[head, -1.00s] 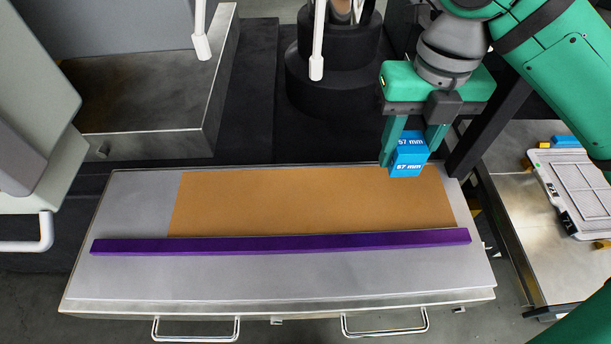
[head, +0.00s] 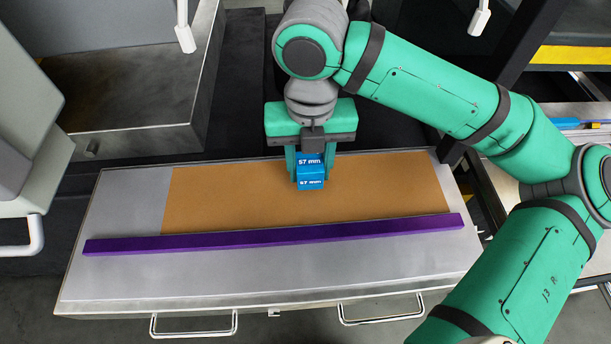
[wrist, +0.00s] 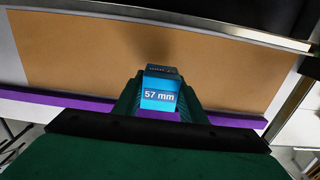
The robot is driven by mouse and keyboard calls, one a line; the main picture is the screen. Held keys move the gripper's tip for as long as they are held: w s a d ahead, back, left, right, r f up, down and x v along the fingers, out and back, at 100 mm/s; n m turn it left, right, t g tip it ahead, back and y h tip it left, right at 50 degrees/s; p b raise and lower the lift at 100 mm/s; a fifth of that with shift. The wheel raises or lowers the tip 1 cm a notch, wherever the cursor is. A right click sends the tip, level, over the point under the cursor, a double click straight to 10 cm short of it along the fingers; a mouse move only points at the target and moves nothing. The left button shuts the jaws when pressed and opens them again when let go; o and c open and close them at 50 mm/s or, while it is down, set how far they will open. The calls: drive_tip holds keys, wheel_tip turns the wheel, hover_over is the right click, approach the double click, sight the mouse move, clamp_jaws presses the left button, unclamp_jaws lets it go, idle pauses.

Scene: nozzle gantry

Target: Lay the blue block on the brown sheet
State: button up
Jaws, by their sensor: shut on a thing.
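The blue block (head: 311,177), marked "57 mm", is between the fingers of my gripper (head: 311,170). The gripper is shut on it. In the head view the block appears over the upper middle of the brown sheet (head: 230,205). The wrist view shows the block (wrist: 160,97) between both green fingers, with the brown sheet (wrist: 80,55) behind it. I cannot tell for certain whether the block touches the sheet or hangs above it. The gripper body hides part of the sheet's far edge.
A long purple bar (head: 270,238) lies along the near edge of the brown sheet. The grey metal table (head: 260,275) extends in front, with handles on its front side. A metal box (head: 130,100) stands behind at the left. Much of the sheet is bare.

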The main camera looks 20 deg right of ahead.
sight(306, 180)
drive_tip(key=shift+w+a+f, duration=0.1)
drive_tip(key=shift+a+f, duration=0.05)
drive_tip(key=shift+f, duration=0.85)
drive_tip(key=shift+a+f, duration=0.15)
drive_tip(key=shift+f, duration=0.8)
drive_tip(key=shift+f, duration=0.15)
drive_tip(key=o, duration=1.3)
drive_tip(key=shift+o, duration=0.2)
wheel_tip(306, 180, up, 12)
drive_tip(key=shift+r, duration=0.15)
